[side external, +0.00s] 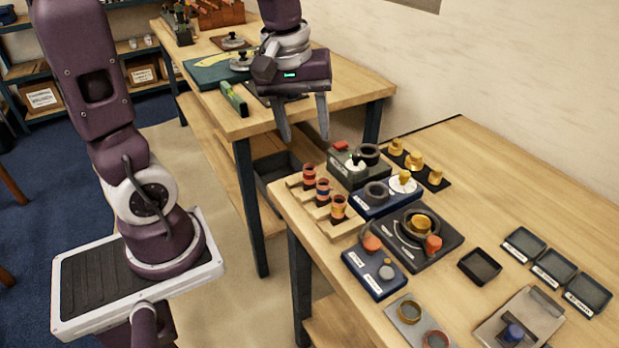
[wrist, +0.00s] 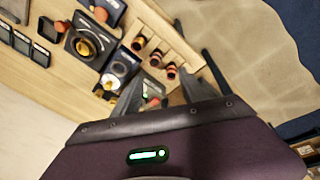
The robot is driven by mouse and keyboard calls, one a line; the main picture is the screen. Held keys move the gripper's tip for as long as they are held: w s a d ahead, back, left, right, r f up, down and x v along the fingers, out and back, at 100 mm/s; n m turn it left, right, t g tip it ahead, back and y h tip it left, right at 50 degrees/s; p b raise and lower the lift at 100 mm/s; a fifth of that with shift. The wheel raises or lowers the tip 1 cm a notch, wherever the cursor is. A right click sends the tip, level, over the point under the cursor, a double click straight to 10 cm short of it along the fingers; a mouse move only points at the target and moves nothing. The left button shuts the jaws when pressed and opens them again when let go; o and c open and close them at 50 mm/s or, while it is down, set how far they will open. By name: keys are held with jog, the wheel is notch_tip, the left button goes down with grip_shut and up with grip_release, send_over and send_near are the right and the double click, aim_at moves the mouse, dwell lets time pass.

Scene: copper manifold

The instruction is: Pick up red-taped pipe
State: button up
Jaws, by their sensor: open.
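Three short copper pipes stand upright in a wooden rack (side external: 326,219) at the near table's left edge. The back one, which looks red-banded, is the red-taped pipe (side external: 308,177). It seems to be the pipe closest to my fingers in the wrist view (wrist: 170,70), though its tape is hard to read there. The middle pipe (side external: 323,190) has a dark band and the front pipe (side external: 339,208) a yellowish one. My gripper (side external: 305,138) is open and empty, pointing down, above and behind the rack, apart from every pipe.
A dark box with a red part (side external: 351,165) and a blue fixture (side external: 378,196) stand close right of the rack. A second wooden table (side external: 350,88) stands behind.

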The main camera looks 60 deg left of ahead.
aim_at(309, 166)
jog(key=w+a+f+n, duration=0.1)
jog(key=a+f+n, duration=0.1)
jog(key=w+a+f+n+g, duration=0.1)
jog(key=w+a+f+n, duration=0.1)
jog(key=f, duration=0.1)
jog(key=w+a+f+n+g, duration=0.1)
jog(key=a+f+n, duration=0.1)
jog(key=f, duration=0.1)
jog(key=shift+w+a, duration=0.1)
jog(key=shift+w, duration=0.2)
jog(key=shift+n, duration=0.3)
notch_tip(309, 166, down, 8)
jog(key=shift+r, duration=0.25)
grip_shut()
